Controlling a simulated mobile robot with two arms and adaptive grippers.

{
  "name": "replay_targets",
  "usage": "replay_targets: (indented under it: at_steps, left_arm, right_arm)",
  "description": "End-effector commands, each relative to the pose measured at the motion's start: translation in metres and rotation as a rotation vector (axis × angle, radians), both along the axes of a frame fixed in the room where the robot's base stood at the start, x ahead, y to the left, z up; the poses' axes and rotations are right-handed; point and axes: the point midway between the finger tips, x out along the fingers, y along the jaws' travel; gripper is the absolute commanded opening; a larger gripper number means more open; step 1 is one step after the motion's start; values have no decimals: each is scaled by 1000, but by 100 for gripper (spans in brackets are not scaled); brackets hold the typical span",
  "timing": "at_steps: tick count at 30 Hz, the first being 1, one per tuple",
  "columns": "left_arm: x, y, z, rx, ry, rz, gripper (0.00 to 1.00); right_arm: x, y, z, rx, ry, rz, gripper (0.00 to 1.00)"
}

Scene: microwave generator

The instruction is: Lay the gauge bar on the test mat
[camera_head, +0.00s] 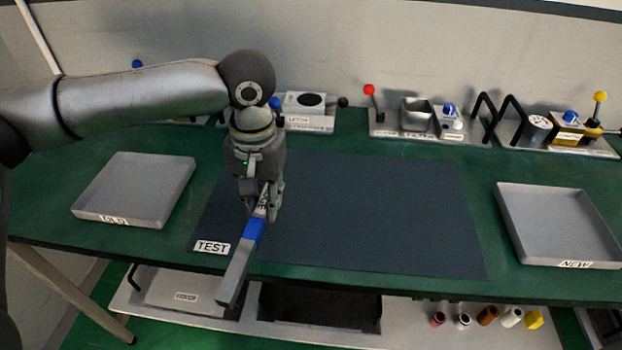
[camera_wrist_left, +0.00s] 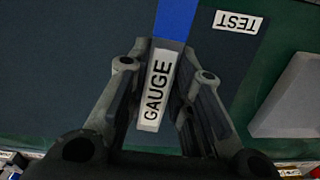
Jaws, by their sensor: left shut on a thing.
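The gauge bar (camera_head: 253,230) is a long grey bar with a blue band and a white label reading GAUGE. My left gripper (camera_head: 262,212) is shut on its labelled end, and the bar's other end points toward the front edge of the table. In the left wrist view the label of the gauge bar (camera_wrist_left: 157,90) shows between the fingers (camera_wrist_left: 160,95). The dark test mat (camera_head: 370,215) lies flat below, with a TEST label at its front left corner. The bar is over the mat's left part; I cannot tell how high. My right gripper is not in view.
An empty grey OLD tray (camera_head: 135,185) stands left of the mat, and an empty NEW tray (camera_head: 560,230) stands right. Several fixtures with knobs line the back. A lower shelf (camera_head: 405,325) holds small coloured cylinders. Most of the mat is clear.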

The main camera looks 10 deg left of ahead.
Motion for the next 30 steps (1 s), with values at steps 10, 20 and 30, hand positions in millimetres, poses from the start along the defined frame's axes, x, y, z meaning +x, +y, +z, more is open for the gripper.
replay_targets:
  at_steps: [10,20,30]
  left_arm:
    - [-41,54,-16,0,-5,98,0]
    - [-46,59,-18,1,-5,109,0]
    - [-46,59,-18,1,-5,108,0]
  right_arm:
    - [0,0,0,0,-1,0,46]
    - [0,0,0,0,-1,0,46]
    - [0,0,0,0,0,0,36]
